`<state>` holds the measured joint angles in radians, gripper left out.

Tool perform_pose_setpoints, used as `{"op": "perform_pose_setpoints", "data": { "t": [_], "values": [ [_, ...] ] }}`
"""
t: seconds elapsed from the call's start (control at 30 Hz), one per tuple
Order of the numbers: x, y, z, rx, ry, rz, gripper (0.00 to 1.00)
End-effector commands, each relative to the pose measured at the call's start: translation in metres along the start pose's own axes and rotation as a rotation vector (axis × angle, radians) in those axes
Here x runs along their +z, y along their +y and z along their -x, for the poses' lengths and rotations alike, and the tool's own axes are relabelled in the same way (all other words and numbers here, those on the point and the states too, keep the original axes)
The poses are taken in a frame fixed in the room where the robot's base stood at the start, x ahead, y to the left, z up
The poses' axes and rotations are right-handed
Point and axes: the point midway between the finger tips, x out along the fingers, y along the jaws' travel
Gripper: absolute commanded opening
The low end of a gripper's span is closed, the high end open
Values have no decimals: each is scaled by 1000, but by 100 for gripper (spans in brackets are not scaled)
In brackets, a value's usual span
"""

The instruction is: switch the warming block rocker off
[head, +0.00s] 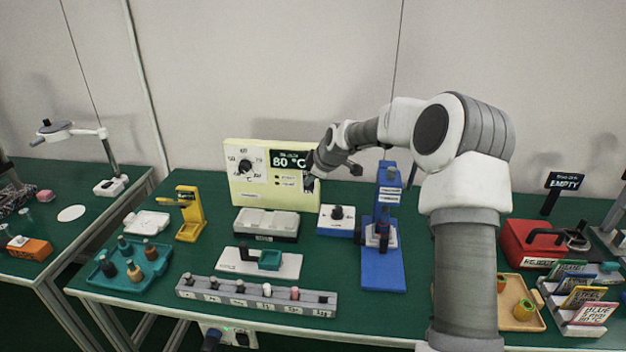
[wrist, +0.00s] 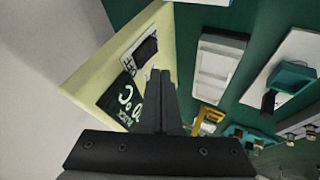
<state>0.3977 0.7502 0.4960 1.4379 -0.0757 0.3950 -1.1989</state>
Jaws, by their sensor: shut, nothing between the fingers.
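The pale yellow panel (head: 236,185) stands at the back of the green bench. It has a round dial (head: 245,166) and a black display reading 80 °C (head: 288,160). A black rocker on a pale plate (head: 309,183) sits at its right end, partly hidden by my gripper. In the wrist view the rocker (wrist: 146,50) shows just beyond my fingertips, and the display (wrist: 122,100) is beside them. Which way the rocker is tipped is unclear. My gripper (wrist: 160,72) is shut and empty, close in front of the panel. I cannot tell whether it touches the rocker.
A low white two-part block (head: 266,222) lies before the panel. A white box with a black knob (head: 336,219) and a blue stand (head: 383,260) are to the right. A yellow stand (head: 189,215) is at left. A grey rack (head: 255,297) lies at the front.

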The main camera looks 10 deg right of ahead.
Motion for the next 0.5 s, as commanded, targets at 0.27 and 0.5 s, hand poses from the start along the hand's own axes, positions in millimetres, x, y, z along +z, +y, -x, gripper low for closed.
{"op": "perform_pose_setpoints", "data": {
  "t": [0.27, 0.5],
  "values": [
    [-7, 7, 35, 6, -1, -1, 0],
    [-8, 16, 80, 5, -1, -2, 0]
  ]
}}
